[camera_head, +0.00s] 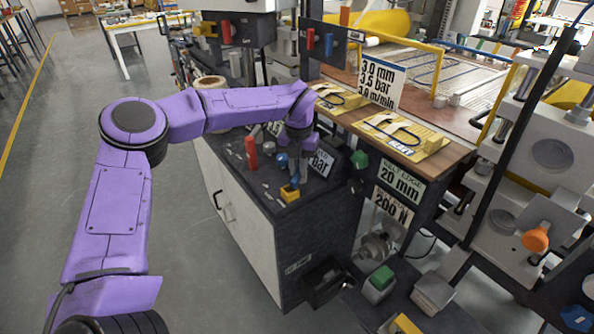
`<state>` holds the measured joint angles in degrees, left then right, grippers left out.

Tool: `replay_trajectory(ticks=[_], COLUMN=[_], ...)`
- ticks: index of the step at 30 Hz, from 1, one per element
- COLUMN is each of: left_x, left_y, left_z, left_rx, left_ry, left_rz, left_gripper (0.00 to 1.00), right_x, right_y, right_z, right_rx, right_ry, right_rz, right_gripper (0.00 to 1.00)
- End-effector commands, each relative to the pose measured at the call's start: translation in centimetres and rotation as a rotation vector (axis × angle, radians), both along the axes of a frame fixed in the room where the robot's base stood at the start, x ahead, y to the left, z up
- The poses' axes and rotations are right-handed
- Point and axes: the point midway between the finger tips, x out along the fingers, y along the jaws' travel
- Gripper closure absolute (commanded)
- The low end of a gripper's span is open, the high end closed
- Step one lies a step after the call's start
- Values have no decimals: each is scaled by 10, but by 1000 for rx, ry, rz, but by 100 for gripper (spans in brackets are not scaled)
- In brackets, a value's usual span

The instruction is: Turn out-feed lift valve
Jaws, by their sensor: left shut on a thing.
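My left gripper (297,178) reaches down over the dark top of the cabinet in the middle of the head view. It is shut on a small blue handle (294,182) above a yellow valve block (289,194). The fingers hide much of the handle, so its angle is hard to tell. A red upright handle (251,153) and another blue piece (282,160) stand to the left of the gripper on the same top. No label reading "out-feed lift" is legible. My right gripper is not in view.
A "bar" sign (321,163) stands close right of the gripper. The cabinet (240,205) has a pale front, with open floor to its left. Green knobs (382,277), signs and a machine with an orange knob (535,240) fill the right side.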

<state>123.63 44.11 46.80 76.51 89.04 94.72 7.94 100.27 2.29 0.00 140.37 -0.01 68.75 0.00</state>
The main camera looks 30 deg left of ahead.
Motion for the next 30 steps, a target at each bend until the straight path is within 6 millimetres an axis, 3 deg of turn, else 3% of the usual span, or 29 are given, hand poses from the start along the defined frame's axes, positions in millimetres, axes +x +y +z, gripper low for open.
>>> replay_trajectory(ticks=[20,21,23,30], left_x=[1,1,1,1], left_y=[-1,-1,-1,-1], left_z=[0,0,0,0], left_rx=[0,0,0,0], left_ry=[1,1,1,0], left_rz=[66,66,65,63], left_gripper=[100,74,55,55], right_x=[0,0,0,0], right_y=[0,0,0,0], right_z=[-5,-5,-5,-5], right_rx=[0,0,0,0], right_ry=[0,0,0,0], right_rz=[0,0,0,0], right_gripper=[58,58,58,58])
